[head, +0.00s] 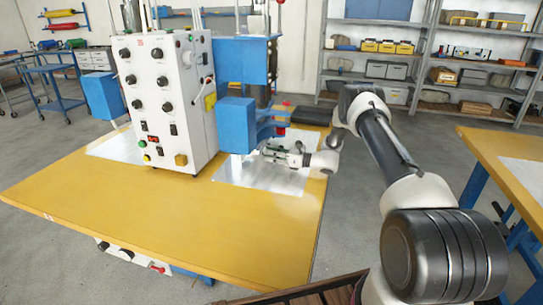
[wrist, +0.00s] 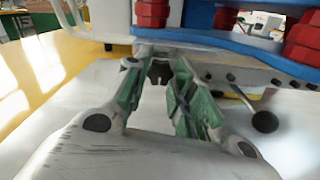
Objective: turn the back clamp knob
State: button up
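Red ribbed knobs sit on a blue clamp bar in the wrist view: one at the top centre (wrist: 152,12), one farther off (wrist: 225,18), and one at the right edge (wrist: 303,42). I cannot tell for sure which is the back clamp knob. In the head view, small red knobs show by the blue clamp head, one in front (head: 281,131) and one behind (head: 286,103). My gripper (wrist: 161,62) points under the clamp, below the top-centre knob and apart from it. Its green-padded fingers are parted with nothing held. In the head view it (head: 264,151) is low over the metal plate.
The white control box (head: 158,95) stands left of the clamp on the yellow table (head: 190,235). A black ball-ended lever (wrist: 265,122) sticks out right of my fingers. The blue clamp bar (wrist: 240,50) lies close above them. The table's front is clear.

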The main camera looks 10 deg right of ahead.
jog(key=shift+n, duration=0.4)
jog(key=n, duration=0.4)
jog(key=shift+n, duration=0.3)
jog(key=n, duration=1.6)
jog(key=shift+s, duration=0.1)
jog(key=shift+f+n, duration=0.1)
jog(key=shift+n, duration=0.2)
jog(key=o, duration=1.1)
jog(key=shift+s+a, duration=0.1)
jog(key=shift+c, duration=0.2)
